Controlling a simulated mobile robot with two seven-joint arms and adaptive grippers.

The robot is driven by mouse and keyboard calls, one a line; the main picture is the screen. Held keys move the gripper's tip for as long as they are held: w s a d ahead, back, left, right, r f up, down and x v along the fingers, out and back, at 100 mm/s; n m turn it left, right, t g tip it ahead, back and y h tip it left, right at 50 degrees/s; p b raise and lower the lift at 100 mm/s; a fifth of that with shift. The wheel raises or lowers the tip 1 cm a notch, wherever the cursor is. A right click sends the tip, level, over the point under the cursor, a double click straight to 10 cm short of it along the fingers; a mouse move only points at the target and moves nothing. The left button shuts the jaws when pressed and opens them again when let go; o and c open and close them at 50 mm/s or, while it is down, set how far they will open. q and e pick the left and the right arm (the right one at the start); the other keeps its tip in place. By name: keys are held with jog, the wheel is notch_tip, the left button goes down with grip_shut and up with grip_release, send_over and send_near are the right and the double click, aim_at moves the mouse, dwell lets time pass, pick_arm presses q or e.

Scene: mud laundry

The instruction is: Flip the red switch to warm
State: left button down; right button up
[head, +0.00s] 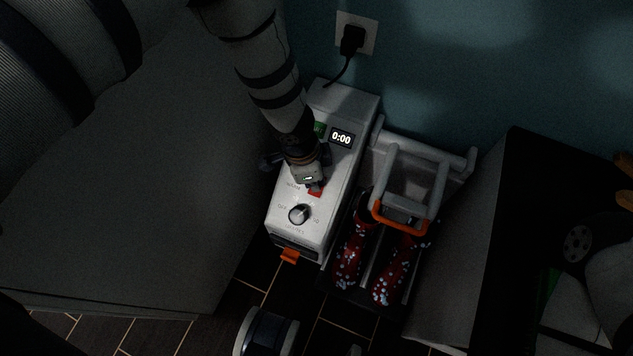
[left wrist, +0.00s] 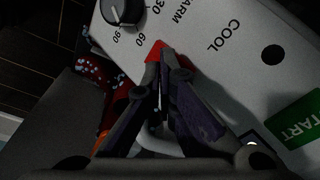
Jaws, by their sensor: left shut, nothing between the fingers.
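The red switch (head: 316,190) is on the sloping top of a white dryer unit (head: 343,167), just above its round knob (head: 299,214). My left gripper (head: 313,181) is shut and empty, pointing down at the switch and partly covering it. In the left wrist view, the fingertips (left wrist: 162,57) are together right at the red switch (left wrist: 154,49); I cannot tell whether they touch it. The labels WARM and COOL are printed beside it. The switch's tilt is hidden. A green START button (left wrist: 296,120) and a lit 0:00 display (head: 342,138) are farther up the panel.
Red spotted boots (head: 351,254) stand on the rack right of the unit, under a grey tube frame (head: 433,186) with an orange bar. A large grey cabinet (head: 170,170) stands left, a dark-topped one (head: 505,210) right. A plug sits in the wall socket (head: 356,30).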

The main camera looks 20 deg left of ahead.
pick_arm(q)
notch_tip(320, 180, up, 6)
jog(key=p, duration=0.3)
jog(key=shift+r, duration=0.2)
